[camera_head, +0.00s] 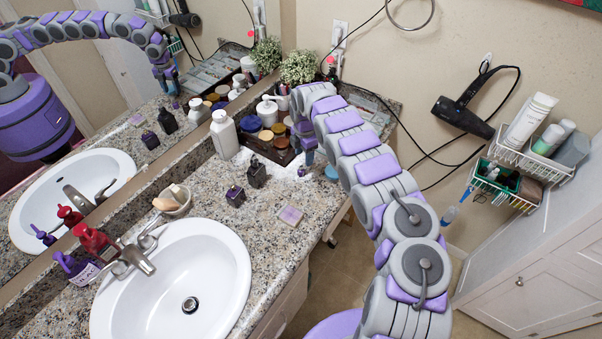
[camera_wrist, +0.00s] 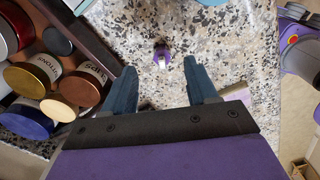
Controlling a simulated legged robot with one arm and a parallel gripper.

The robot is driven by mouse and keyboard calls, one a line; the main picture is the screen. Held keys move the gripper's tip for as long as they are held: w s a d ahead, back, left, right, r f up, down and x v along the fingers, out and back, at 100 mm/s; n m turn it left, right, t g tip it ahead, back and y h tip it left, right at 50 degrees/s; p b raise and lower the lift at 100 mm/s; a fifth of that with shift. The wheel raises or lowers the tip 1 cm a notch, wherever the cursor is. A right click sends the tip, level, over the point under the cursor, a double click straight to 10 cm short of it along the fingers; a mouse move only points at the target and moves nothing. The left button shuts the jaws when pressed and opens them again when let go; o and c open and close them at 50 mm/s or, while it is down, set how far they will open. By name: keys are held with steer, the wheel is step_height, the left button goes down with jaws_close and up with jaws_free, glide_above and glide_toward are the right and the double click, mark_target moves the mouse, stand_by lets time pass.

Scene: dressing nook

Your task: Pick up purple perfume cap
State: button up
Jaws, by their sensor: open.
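The purple perfume cap (camera_wrist: 161,54) shows in the wrist view as a small purple piece with a pale mark, on the speckled counter (camera_wrist: 225,35). It lies just beyond the gap between my fingertips and is not gripped. My gripper (camera_wrist: 160,68) is open and empty, its two blue-grey fingers pointing toward the counter.
A wooden tray (camera_wrist: 93,27) with several jars stands close on the left in the wrist view. In the head view, two small dark bottles (camera_head: 235,196) (camera_head: 256,173), a pinkish compact (camera_head: 290,214) and a white sink (camera_head: 215,265) are nearby. The counter's front edge is to the right.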

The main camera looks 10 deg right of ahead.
mark_target(302, 166)
steer(key=f, duration=0.2)
steer(key=f+b, duration=0.1)
steer(key=f, duration=0.1)
steer(key=f+b, duration=0.1)
steer(key=f, duration=0.1)
steer(key=shift+s+a+f, duration=0.2)
steer(key=shift+a+f, duration=0.2)
steer(key=shift+r, duration=0.1)
jaws_close()
steer(key=shift+r, duration=0.15)
